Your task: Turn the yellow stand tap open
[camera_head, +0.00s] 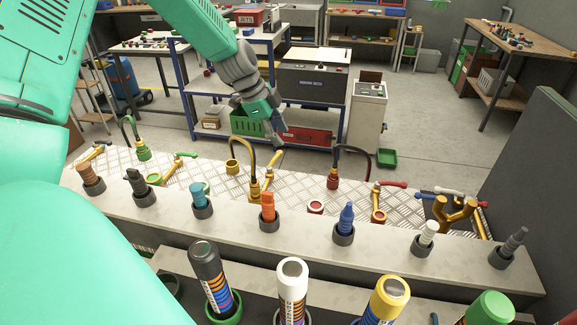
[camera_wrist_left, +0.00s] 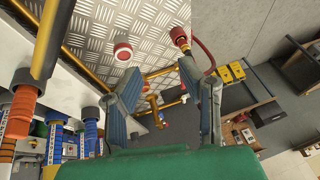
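The yellow stand tap (camera_head: 268,184) stands on the checker-plate strip in the head view, beside a dark hose with a yellow fitting (camera_head: 254,190). Its slim yellow lever slants up and away to the right. My left gripper (camera_head: 277,140) is just above and behind the lever's far end; I cannot tell whether they touch. In the left wrist view, my left gripper (camera_wrist_left: 168,105) has its two fingers spread wide, with no object visibly clamped between them. A yellow pipe (camera_wrist_left: 45,42) shows close up at the left of that view. My right gripper is not in view.
A red socket (camera_head: 315,207) and red-based hose (camera_head: 333,181) stand right of the yellow tap; a green tap (camera_head: 172,168) stands left. Several coloured plugs, including an orange one (camera_head: 268,207), line the front ledge. A blue-framed workbench (camera_head: 230,88) stands behind.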

